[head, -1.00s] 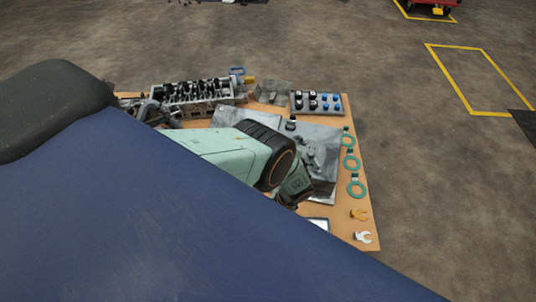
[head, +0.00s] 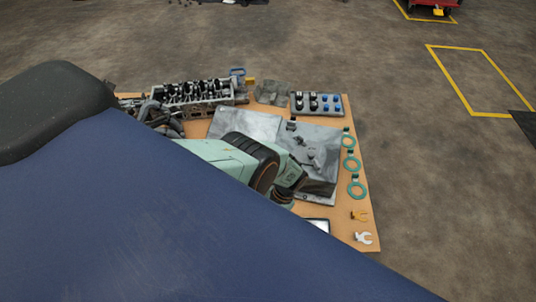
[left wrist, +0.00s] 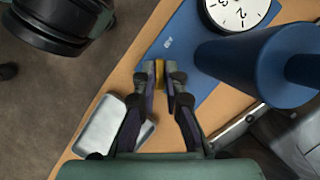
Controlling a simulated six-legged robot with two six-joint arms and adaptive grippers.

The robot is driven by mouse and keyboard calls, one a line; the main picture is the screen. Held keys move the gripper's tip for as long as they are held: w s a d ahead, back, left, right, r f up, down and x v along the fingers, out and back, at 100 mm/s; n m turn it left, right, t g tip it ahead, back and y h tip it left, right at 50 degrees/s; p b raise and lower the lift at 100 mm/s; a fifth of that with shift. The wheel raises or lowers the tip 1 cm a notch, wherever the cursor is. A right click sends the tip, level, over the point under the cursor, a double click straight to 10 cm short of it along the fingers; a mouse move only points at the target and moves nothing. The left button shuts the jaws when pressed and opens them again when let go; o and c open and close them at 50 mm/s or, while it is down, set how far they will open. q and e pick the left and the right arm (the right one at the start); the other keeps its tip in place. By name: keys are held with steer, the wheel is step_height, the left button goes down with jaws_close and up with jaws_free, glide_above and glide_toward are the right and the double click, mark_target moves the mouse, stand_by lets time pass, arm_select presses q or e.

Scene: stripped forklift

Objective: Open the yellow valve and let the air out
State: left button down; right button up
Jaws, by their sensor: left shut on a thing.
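In the left wrist view, the yellow valve (left wrist: 159,68) shows as a narrow yellow strip between the two fingertips of my left gripper (left wrist: 160,78). The fingers are shut on it from both sides, and they hide most of it. A blue plate (left wrist: 185,50) lies under and beside the fingertips. A round white gauge (left wrist: 238,12) with black numerals is at the top right. A large blue cylinder (left wrist: 285,65) is right of the gripper. In the head view the valve and gripper are hidden behind the blue foreground; only my green arm link shows. My right gripper is not in view.
A wooden table (head: 358,205) holds an engine part (head: 195,92), a block with blue and black caps (head: 318,103), and teal rings (head: 351,163). A large blue panel (head: 150,220) blocks the near left. A silver tray (left wrist: 100,128) lies left of the gripper.

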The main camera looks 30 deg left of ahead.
arm_select(q)
steer(key=shift+w+d, duration=0.1)
steer(key=c, duration=1.4)
jaws_free()
steer(key=shift+r, duration=0.1)
steer(key=v, duration=1.1)
steer(key=shift+r, duration=0.4)
